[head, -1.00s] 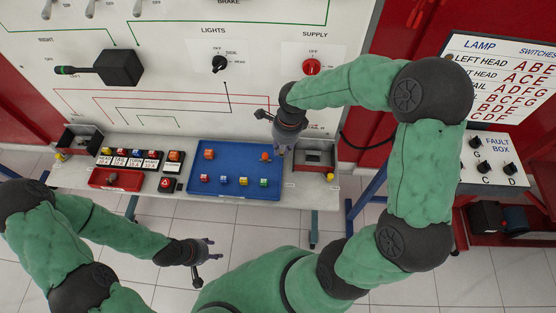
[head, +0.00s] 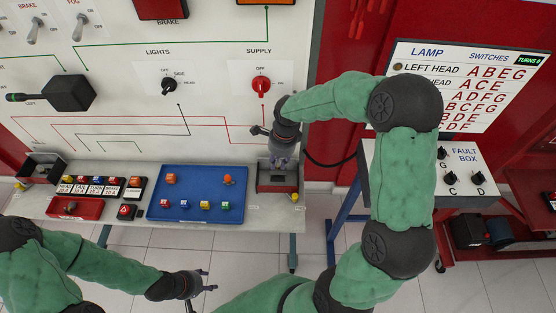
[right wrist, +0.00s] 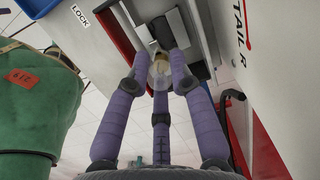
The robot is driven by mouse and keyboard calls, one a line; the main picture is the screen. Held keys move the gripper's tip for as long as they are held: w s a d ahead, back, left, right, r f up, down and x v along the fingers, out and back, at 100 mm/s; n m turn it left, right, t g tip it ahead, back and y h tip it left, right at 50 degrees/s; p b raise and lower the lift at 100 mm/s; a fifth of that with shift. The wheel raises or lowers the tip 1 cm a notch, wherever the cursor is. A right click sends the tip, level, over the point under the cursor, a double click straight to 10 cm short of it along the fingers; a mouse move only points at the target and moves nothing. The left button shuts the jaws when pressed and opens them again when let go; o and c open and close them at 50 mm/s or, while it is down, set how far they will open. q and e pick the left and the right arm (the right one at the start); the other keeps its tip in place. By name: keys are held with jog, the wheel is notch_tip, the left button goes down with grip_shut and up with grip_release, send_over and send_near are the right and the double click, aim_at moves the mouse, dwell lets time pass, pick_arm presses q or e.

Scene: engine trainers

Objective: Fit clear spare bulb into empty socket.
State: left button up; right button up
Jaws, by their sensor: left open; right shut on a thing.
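My right gripper (head: 282,160) is over the right end of the bench, at the lamp unit (head: 291,181) there. In the right wrist view its purple fingers (right wrist: 160,62) are shut on a clear bulb (right wrist: 159,76) with a brass-coloured base. The bulb's base points at the dark and grey lamp unit (right wrist: 174,24), which shows beyond the fingertips. I cannot tell whether base and socket touch; the socket opening is hidden. My left gripper (head: 206,284) is open and empty, low in front of the bench.
A blue tray (head: 184,211) with orange-red bulbs and several small coloured blocks lies left of the lamp unit. A red box (head: 75,208) and another lamp unit (head: 40,167) stand further left. The supply knob (head: 261,86) is on the panel above; the fault box (head: 440,174) stands right.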

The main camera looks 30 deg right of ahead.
aim_at(278, 169)
jog(key=shift+f+b, duration=1.5)
jog(key=shift+f, duration=0.9)
jog(key=shift+f+b, duration=0.95)
jog(key=shift+f, duration=0.3)
dwell(0.4)
jog(key=o, duration=1.3)
jog(key=shift+o, duration=0.5)
jog(key=shift+r, duration=0.1)
jog(key=shift+w+r, duration=0.15)
jog(key=shift+w, duration=0.1)
jog(key=shift+c, duration=0.7)
